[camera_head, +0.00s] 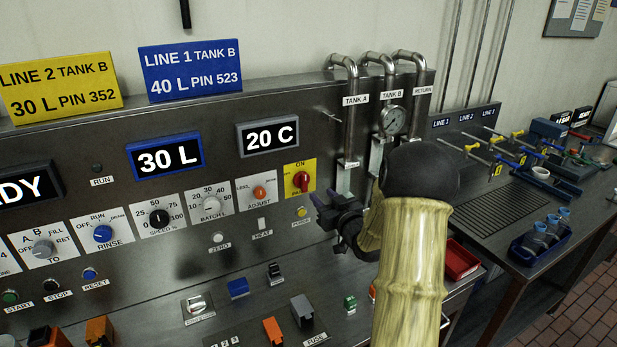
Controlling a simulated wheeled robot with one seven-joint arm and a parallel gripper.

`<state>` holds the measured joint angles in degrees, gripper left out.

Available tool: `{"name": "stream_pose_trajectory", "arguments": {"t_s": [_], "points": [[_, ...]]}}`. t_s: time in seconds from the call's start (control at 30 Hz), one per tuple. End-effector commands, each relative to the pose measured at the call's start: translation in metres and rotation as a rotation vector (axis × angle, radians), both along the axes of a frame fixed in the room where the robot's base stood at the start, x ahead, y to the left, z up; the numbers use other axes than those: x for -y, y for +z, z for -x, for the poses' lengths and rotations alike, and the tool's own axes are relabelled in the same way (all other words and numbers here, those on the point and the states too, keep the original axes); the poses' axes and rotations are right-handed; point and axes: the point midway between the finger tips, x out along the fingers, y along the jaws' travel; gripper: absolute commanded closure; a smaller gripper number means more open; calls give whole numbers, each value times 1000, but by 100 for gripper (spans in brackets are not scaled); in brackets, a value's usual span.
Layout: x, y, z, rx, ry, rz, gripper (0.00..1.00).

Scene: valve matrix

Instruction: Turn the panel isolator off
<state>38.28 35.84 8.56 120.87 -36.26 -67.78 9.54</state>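The panel isolator is a red rotary knob (301,181) on a yellow plate (299,168) at the right of the steel control panel. The word ON is printed above the knob, and its handle looks roughly upright toward that word. My gripper (321,209) is dark and sits just below and right of the yellow plate, close to the panel face but apart from the knob. Its fingers point left toward the panel and look spread, with nothing seen between them. My arm comes in from the lower right and hides part of the panel.
A yellow POWER lamp (301,212) is just below the isolator, and the red ADJUST knob (260,192) is to its left. Pipes with a gauge (392,120) rise to the right. Loose blocks, including a grey one (302,309), lie on the ledge below.

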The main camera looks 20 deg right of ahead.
Motion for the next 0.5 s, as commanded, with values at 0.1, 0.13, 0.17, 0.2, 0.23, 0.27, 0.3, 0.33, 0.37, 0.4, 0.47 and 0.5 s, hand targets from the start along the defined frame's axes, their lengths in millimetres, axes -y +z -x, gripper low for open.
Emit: {"name": "stream_pose_trajectory", "arguments": {"t_s": [0.1,0.13,0.17,0.2,0.23,0.27,0.3,0.33,0.37,0.4,0.47,0.5], "points": [[-2,2,-22,0,1,-1,62],[-1,3,-28,0,1,-1,62],[-1,3,-33,0,1,-1,62],[-2,3,-40,0,1,0,62],[-2,3,-45,1,1,0,62],[-2,2,-50,-1,1,-1,62],[-2,3,-57,0,0,0,62],[-2,3,-62,1,0,0,62],[-2,2,-67,0,0,0,62],[-3,3,-73,0,0,0,62],[-3,2,-82,1,1,0,62],[-3,2,-87,1,1,0,62]]}}
